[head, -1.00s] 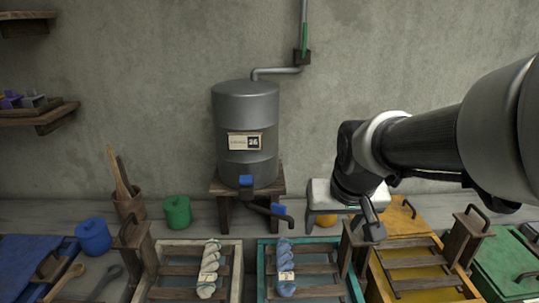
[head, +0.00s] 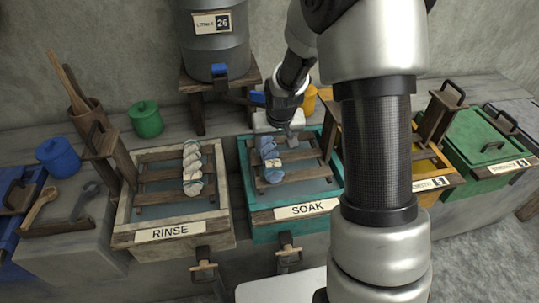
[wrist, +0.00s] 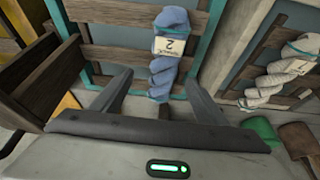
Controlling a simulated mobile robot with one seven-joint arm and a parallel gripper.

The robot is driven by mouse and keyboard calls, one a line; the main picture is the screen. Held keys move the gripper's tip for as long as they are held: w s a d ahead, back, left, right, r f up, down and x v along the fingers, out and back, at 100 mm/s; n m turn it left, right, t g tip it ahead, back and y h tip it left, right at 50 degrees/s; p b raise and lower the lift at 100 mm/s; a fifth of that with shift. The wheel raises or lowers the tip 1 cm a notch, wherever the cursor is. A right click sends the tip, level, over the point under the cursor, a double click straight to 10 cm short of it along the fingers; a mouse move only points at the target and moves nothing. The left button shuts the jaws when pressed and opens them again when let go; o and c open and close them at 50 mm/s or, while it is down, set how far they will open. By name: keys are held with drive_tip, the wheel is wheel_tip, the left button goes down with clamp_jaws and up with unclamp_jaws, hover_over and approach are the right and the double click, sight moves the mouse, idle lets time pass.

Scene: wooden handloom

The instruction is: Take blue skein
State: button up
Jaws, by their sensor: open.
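The blue skein (head: 269,160) is twisted, wears a pale paper tag, and lies across the wooden slats of the teal-framed SOAK tray (head: 292,213). In the wrist view the blue skein (wrist: 168,52) runs down from the top middle, its tag reading 2, with its lower end between my fingers in the picture. My gripper (head: 290,138) is at the back right of the skein in the head view. In the wrist view my gripper (wrist: 160,100) is open, its two fingers spread wide and nothing held. I cannot tell the exact height gap to the skein.
A cream skein (head: 192,168) lies in the RINSE tray (head: 172,232) on the left. The grey tank (head: 217,45) on its wooden stand is behind. A blue pot (head: 58,157) and green pot (head: 146,119) stand at left; a green lidded box (head: 490,150) is at right.

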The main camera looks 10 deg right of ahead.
sight(270, 151)
drive_tip(key=shift+a+b+x, duration=0.2)
drive_tip(key=shift+b+x, duration=0.05)
drive_tip(key=shift+x, duration=1.45)
drive_tip(key=shift+a+b+x, duration=0.15)
drive_tip(key=shift+b+x, duration=0.05)
drive_tip(key=shift+x, duration=1.5)
drive_tip(key=shift+w+r, duration=0.1)
drive_tip(key=shift+w, duration=0.05)
drive_tip(key=c, duration=1.2)
